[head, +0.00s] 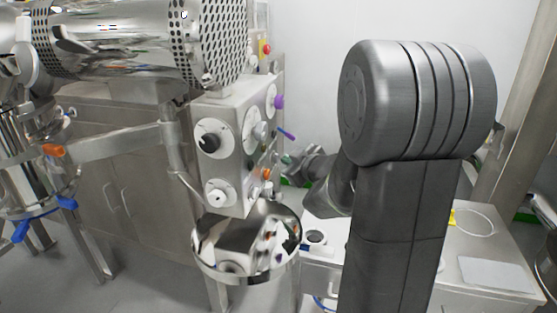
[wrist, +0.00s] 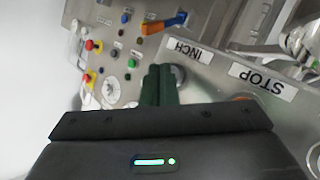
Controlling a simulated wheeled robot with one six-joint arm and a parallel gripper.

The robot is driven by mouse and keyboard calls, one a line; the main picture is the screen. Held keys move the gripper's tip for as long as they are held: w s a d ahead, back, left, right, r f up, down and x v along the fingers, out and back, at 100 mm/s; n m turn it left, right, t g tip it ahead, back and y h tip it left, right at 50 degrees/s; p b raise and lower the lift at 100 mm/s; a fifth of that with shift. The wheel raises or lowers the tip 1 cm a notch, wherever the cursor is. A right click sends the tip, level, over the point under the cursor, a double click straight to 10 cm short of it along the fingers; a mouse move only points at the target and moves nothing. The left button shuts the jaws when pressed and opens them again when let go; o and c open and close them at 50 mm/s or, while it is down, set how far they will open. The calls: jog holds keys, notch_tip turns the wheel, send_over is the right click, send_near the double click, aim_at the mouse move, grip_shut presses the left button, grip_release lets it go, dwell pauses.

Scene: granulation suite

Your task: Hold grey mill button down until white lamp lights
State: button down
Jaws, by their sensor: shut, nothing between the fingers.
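A round grey button (wrist: 179,74) sits beside the upside-down INCH label (wrist: 188,50) in the wrist view, partly hidden by my fingers. My gripper (wrist: 160,72) is shut and empty, its dark green fingertips over the button's left edge. I cannot tell whether they touch it. In the head view, my gripper (head: 289,159) reaches the right-hand face of the control box (head: 227,160), and the grey button cannot be made out there. I cannot pick out a white lamp for certain in either view.
In the wrist view, the panel has a STOP label (wrist: 262,77), an orange-blue handle (wrist: 164,23), a green button (wrist: 132,63) and red knobs on yellow bases (wrist: 90,76). In the head view, a steel bowl (head: 205,262) stands below the box and a bench (head: 490,245) at right.

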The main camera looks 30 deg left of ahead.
jog(key=shift+s+a, duration=0.1)
jog(key=shift+a, duration=0.35)
dwell(1.8)
jog(key=shift+d, duration=0.1)
dwell(1.9)
jog(key=shift+w+d+p, duration=0.2)
jog(key=shift+d+p, duration=0.1)
jog(key=shift+d, duration=0.5)
jog(key=d+p, duration=0.1)
jog(key=d, duration=0.1)
jog(key=w+d+p, duration=0.1)
jog(key=d, duration=0.2)
jog(key=shift+w, duration=0.1)
jog(key=shift+a, duration=0.15)
